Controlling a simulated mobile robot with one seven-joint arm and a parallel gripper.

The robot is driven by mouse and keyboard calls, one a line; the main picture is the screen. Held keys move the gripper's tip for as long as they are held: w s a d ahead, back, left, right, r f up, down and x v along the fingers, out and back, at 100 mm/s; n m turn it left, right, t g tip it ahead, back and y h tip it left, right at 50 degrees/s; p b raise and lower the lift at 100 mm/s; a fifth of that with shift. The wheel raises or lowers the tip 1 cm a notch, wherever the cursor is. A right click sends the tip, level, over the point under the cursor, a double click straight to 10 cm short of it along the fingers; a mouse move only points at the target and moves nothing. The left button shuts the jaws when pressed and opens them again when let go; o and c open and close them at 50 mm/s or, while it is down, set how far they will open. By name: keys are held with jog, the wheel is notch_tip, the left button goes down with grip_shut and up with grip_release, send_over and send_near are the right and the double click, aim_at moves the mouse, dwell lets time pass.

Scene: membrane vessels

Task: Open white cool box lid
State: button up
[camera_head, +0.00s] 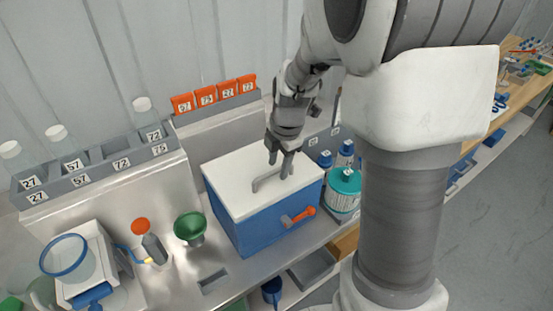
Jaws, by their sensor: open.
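The cool box (247,232) has a blue body and stands on the steel counter, left of my column. Its white lid (233,190) lies flat on top and is closed. A grey bar handle (262,181) rises from the lid. My gripper (280,168) points down at the lid from above, its fingers open and close to the handle's far right end. I cannot tell whether the fingers touch the handle or straddle it. An orange-red and grey latch-like part (300,216) shows on the box's front side.
A teal-topped tub (343,190) and blue-capped bottles (345,153) stand close to the box's right. A green funnel (189,227) and an orange-capped bottle (150,243) stand to its left. Numbered racks (100,168) line the back.

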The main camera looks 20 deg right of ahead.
grip_shut()
dwell(1.4)
